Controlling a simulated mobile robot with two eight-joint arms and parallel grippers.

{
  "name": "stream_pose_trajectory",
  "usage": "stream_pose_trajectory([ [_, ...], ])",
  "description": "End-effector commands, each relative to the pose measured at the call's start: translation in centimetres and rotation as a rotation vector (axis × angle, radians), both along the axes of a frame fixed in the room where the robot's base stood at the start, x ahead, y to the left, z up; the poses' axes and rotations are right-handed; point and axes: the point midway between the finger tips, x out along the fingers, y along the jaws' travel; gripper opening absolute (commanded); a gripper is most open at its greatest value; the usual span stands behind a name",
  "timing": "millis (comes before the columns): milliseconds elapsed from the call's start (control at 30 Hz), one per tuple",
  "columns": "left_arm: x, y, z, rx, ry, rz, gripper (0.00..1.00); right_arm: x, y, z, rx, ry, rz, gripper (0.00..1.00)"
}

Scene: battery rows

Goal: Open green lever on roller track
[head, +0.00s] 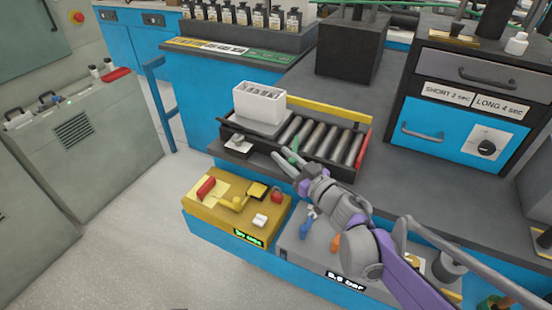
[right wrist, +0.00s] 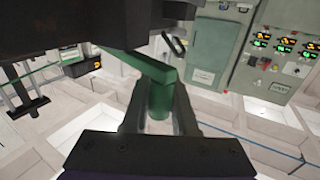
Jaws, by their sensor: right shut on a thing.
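The roller track (head: 318,139) lies on the grey bench, with dark metal rollers and a red end at its right. The green lever (head: 293,149) is at the track's near side. My right gripper (head: 285,163) reaches in from the lower right to the lever. In the right wrist view the green lever (right wrist: 157,98) stands between the fingers of my right gripper (right wrist: 160,112), which is shut on its lower part. The upper part of the lever slants to the left, clear of the fingers. My left gripper is not in view.
A white box (head: 259,105) sits at the track's left end. A yellow control box (head: 225,232) and a grey box with a pressure display (head: 345,277) are below the bench's front edge. A drawer cabinet (head: 470,95) stands at the right. Bare bench lies right of the track.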

Motion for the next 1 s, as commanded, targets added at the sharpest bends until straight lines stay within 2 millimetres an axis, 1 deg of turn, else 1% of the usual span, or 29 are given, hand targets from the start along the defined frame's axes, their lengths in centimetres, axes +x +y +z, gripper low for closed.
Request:
stream_pose_trajectory([
  [33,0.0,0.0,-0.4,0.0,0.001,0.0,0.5,0.0,-0.6,-0.2,-0.002,0.001,0.019,0.0],
  [133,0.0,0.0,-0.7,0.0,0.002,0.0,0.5,-0.2,-1.1,-0.2,-0.003,0.001,0.085,0.0],
  [300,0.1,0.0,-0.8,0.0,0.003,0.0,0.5,-0.4,-1.5,-0.1,-0.002,0.001,0.202,0.0],
  [500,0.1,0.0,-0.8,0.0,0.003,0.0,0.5,-0.7,-1.8,-0.1,-0.002,0.001,0.293,0.0],
  [700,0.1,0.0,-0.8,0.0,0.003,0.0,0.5,-0.8,-1.8,0.0,0.0,0.001,0.338,0.0],
  [1000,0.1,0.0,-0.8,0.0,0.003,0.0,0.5,-0.8,-1.9,0.0,0.0,0.0,0.348,0.0],
])
